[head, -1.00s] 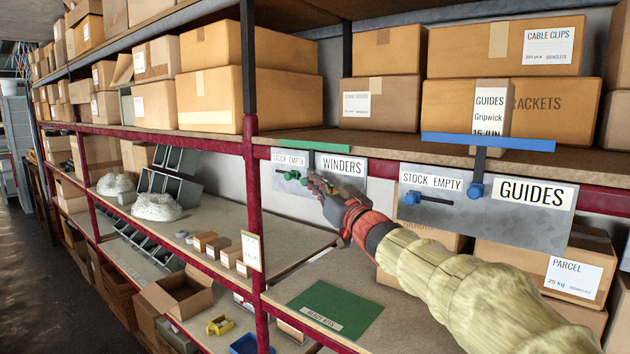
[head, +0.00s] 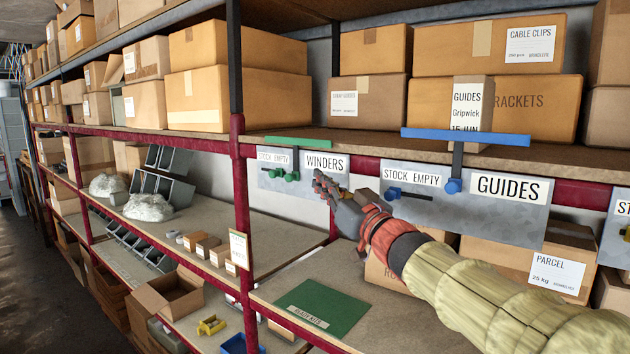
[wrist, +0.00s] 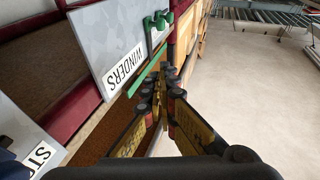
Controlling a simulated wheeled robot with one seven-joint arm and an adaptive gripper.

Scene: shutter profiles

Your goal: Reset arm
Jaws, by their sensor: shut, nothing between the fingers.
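My gripper (head: 322,182) is shut and empty in the head view, in front of the right part of the WINDERS panel (head: 312,183). Its fingers also show closed together in the wrist view (wrist: 162,82). A green slider with knobs (head: 285,175) sits on the WINDERS panel, left of my fingertips and apart from them. The green knobs also show at the top of the wrist view (wrist: 157,20). To the right is the GUIDES panel (head: 500,215) with blue knobs (head: 453,186), partly behind my forearm at its lower edge.
A red shelf upright (head: 238,150) stands left of the panels. Cardboard boxes (head: 495,100) fill the upper shelf, with a GUIDES carton (head: 470,104) at the front. A green mat (head: 322,308) lies on the lower shelf.

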